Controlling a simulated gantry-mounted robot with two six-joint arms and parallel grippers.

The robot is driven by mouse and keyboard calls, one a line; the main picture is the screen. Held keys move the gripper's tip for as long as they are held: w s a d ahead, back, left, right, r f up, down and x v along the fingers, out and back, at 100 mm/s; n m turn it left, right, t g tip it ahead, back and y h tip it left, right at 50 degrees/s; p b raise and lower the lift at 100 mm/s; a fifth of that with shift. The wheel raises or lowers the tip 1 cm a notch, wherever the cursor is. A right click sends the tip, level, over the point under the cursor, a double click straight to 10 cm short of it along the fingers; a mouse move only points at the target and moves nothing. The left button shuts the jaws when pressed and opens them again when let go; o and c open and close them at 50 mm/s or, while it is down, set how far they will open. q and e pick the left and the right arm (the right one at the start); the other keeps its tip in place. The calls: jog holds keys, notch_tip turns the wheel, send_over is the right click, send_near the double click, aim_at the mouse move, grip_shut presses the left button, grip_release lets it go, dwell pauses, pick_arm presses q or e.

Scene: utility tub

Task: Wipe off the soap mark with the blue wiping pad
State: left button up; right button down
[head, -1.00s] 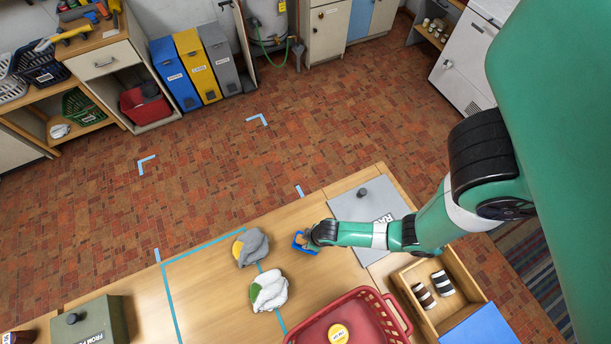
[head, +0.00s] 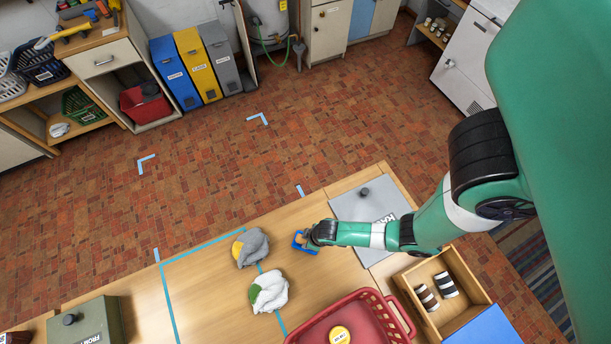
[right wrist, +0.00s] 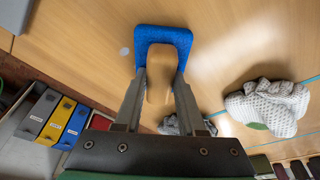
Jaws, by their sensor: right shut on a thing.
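The blue wiping pad (head: 300,243) has a wooden handle and lies on or just above the wooden worktop (head: 210,300); I cannot tell whether it touches. My right gripper (head: 312,238) is shut on the handle. In the right wrist view the blue pad (right wrist: 163,36) shows beyond the fingers, with the tan handle (right wrist: 158,80) between them. A faint pale round spot (right wrist: 124,51) is on the wood just left of the pad there, possibly the soap mark. I cannot make it out in the head view. My left gripper is not in view.
A grey cloth with yellow (head: 252,247) and a white cloth with green (head: 268,291) lie left of the pad. A red basket (head: 400,308) stands in front. A grey lidded box (head: 365,205) is right, a green box (head: 95,325) far left. Blue tape (head: 172,305) outlines clear worktop.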

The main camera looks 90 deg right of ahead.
jog(key=p+v, duration=0.2)
jog(key=v, duration=0.1)
jog(key=shift+w+a+r, duration=0.15)
jog(key=shift+a, duration=0.05)
notch_tip(320, 180, up, 3)
jog(key=p, duration=0.3)
jog(key=shift+r+p, duration=0.45)
jog(key=shift+r, duration=0.55)
